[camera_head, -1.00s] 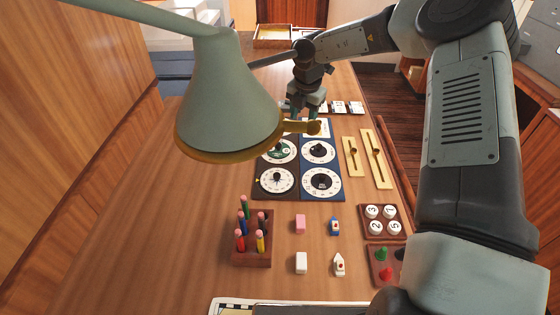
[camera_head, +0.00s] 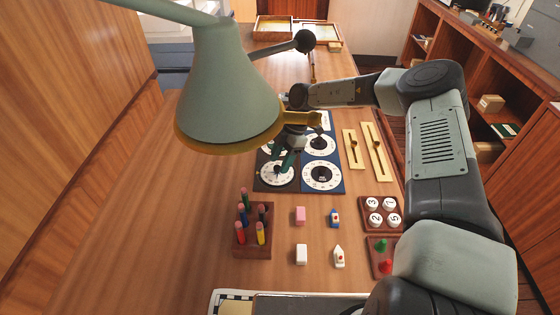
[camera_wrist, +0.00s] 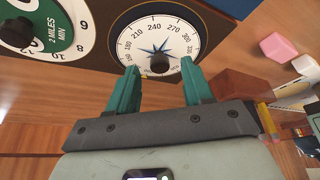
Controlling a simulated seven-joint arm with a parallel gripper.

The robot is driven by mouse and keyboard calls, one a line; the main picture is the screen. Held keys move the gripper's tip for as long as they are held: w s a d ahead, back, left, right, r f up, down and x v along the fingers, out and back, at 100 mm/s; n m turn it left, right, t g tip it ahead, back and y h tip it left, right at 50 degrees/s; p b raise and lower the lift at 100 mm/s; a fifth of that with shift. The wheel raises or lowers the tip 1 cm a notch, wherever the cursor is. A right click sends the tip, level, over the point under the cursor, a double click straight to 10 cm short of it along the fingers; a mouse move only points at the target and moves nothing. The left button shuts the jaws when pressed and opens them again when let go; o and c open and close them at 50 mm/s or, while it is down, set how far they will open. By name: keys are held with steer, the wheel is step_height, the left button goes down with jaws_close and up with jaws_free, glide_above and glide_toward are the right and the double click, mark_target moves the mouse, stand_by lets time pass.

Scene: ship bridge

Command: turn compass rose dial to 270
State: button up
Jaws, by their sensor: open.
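The compass rose dial (camera_head: 272,181) is the white round dial at the near left of the dark panel. In the wrist view, the compass rose dial (camera_wrist: 135,48) shows a blue star, a dark knob (camera_wrist: 160,64) at its centre and numbers such as 210, 240, 270 and 300 along its visible rim. My gripper (camera_head: 282,164) is above this dial, partly hidden by the lamp in the head view. In the wrist view, my gripper (camera_wrist: 160,68) is open, with its teal fingers apart on either side of the knob. I cannot tell how far it is above the dial.
A green dial (camera_wrist: 40,30) is beside the compass. Two white dials (camera_head: 322,176) are on the blue panel to its right. A pencil holder (camera_head: 252,240), a pink block (camera_head: 300,215) and small boats (camera_head: 338,256) stand nearer. The lamp (camera_head: 228,95) hangs over the panel's left.

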steer(key=shift+a+f, duration=0.15)
steer(key=shift+f, duration=0.25)
steer(key=shift+c, duration=0.3)
jaws_close()
